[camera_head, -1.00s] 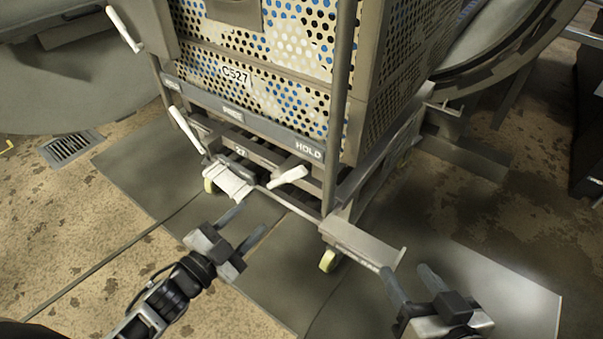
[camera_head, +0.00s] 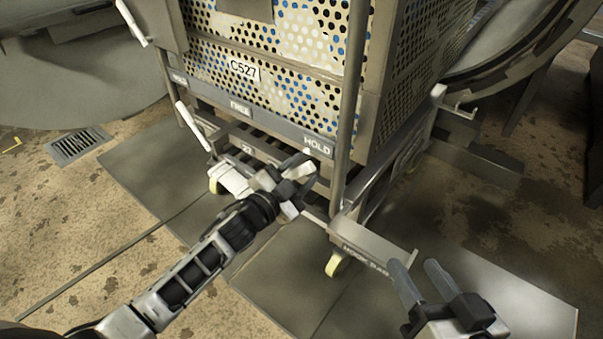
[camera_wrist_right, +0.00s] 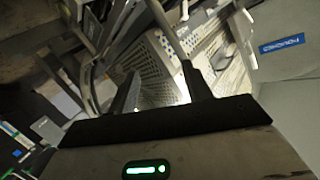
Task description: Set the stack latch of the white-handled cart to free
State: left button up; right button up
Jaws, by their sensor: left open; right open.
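The cart carries a perforated basket marked C527 (camera_head: 244,70). A grey label strip (camera_head: 270,125) runs below it, with a plate reading FREE (camera_head: 240,107) near its middle and HOLD (camera_head: 317,146) at its right. A short white-ended lever (camera_head: 301,171) sits below HOLD, now mostly covered by my left gripper (camera_head: 308,174). That gripper is open with its fingers around or beside the lever end; contact cannot be told. A longer white handle (camera_head: 194,127) stands at the cart's left. My right gripper (camera_head: 420,273) is open and empty near the hook bar.
The hook bar (camera_head: 372,247) juts out at the cart's lower front right. A white block (camera_head: 234,180) sits low at the cart's front. A floor grate (camera_head: 78,145) lies at left. A large round vessel rim (camera_head: 520,70) stands at back right. Floor in front is clear.

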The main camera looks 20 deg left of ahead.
pick_arm(q)
jog(key=shift+w, duration=0.1)
grip_shut()
pick_arm(e)
jog(key=shift+w+r, duration=0.1)
jog(key=shift+r, duration=0.25)
pick_arm(q)
jog(key=shift+r, duration=0.15)
